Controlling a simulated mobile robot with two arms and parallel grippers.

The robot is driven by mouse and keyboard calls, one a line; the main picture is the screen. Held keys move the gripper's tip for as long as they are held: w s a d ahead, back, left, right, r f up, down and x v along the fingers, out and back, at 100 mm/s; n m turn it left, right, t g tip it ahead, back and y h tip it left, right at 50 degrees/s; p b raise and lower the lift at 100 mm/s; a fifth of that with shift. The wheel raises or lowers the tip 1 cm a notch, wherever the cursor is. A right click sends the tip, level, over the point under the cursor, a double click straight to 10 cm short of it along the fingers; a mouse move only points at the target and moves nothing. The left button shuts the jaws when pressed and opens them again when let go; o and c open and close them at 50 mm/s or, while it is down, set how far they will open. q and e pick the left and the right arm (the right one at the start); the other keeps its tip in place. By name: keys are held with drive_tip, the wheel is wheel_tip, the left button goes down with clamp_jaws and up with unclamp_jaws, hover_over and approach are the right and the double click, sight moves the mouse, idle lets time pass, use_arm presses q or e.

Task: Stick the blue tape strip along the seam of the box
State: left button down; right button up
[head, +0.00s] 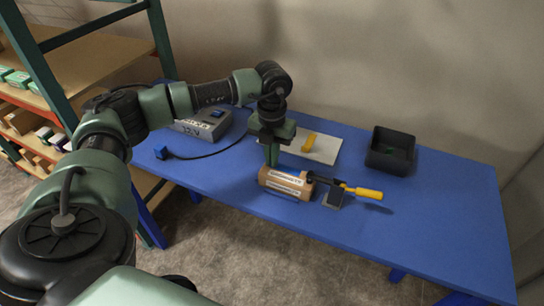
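My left gripper (271,158) points down over the blue table, just at the back left of a brown box-like body with white labels (286,184). Its fingers are small and dark here, so I cannot tell whether they are open or shut, or whether they touch the brown body. My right gripper is not in view.
On the blue table (430,222) are a tool with a yellow handle (368,193), a white board (322,150) with a yellow piece (309,142), a black bin (391,151), and a grey unit (203,124) with a cable and blue plug (163,153). The right side is clear.

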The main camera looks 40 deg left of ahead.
use_arm(q)
drive_tip(key=c, duration=1.6)
unclamp_jaws()
drive_tip(key=shift+f, duration=0.1)
drive_tip(key=shift+o, duration=0.2)
wheel_tip(320, 180, up, 7)
drive_tip(key=shift+f+b, duration=0.1)
drive_tip(key=shift+b, duration=0.75)
drive_tip(key=shift+r, duration=0.55)
